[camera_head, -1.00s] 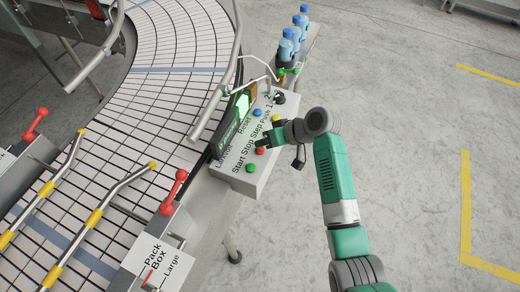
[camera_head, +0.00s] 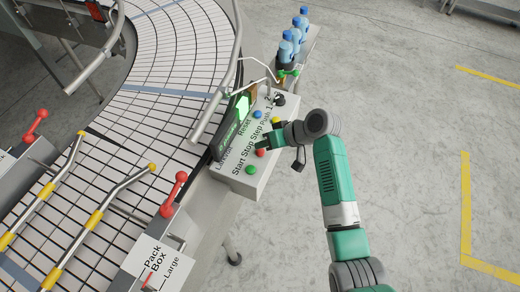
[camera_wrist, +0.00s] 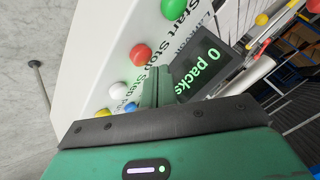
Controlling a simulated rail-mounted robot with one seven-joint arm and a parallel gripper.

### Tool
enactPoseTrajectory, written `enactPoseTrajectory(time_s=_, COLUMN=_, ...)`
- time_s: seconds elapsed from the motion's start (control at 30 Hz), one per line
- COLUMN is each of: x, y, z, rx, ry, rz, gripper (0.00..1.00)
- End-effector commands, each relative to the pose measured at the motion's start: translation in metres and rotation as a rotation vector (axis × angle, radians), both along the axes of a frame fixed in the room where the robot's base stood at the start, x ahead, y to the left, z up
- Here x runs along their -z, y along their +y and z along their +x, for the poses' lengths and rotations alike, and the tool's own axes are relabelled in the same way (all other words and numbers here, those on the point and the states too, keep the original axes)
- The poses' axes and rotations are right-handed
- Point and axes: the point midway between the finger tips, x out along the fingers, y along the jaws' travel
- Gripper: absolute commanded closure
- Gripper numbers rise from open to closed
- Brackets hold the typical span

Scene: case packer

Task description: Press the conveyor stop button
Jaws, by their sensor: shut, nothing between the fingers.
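The control panel (camera_head: 232,172) is a pale sloped box beside the conveyor, labelled Start, Stop, Step and more. The red button (camera_head: 260,153) sits by the Stop label; it also shows in the wrist view (camera_wrist: 141,53), uncovered. The green button (camera_head: 250,169) is by Start. My gripper (camera_head: 266,141) is shut and empty, over the panel close to the red button. In the wrist view its fingers (camera_wrist: 156,84) point at the panel, between the red button and the display. I cannot tell whether the fingertips touch the panel.
A display (camera_wrist: 198,66) reading "0 packs" stands at the panel's edge. Blue (camera_head: 258,113) and yellow (camera_head: 276,118) buttons lie farther up. The curved conveyor (camera_head: 175,80) runs to the left, with a metal guard rail. Several blue bottles (camera_head: 285,50) stand behind. The floor at right is clear.

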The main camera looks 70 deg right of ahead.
Motion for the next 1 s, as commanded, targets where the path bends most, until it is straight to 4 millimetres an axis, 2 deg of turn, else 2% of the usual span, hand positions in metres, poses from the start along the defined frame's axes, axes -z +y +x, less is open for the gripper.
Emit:
enactPoseTrajectory(time_s=0.73, x=0.0003, y=0.0000, z=-0.0001, rx=0.000, ry=0.000, rz=0.000, gripper=1.00)
enactPoseTrajectory(time_s=1.0, x=0.0090, y=0.0001, z=0.0001, rx=0.000, ry=0.000, rz=0.000, gripper=1.00)
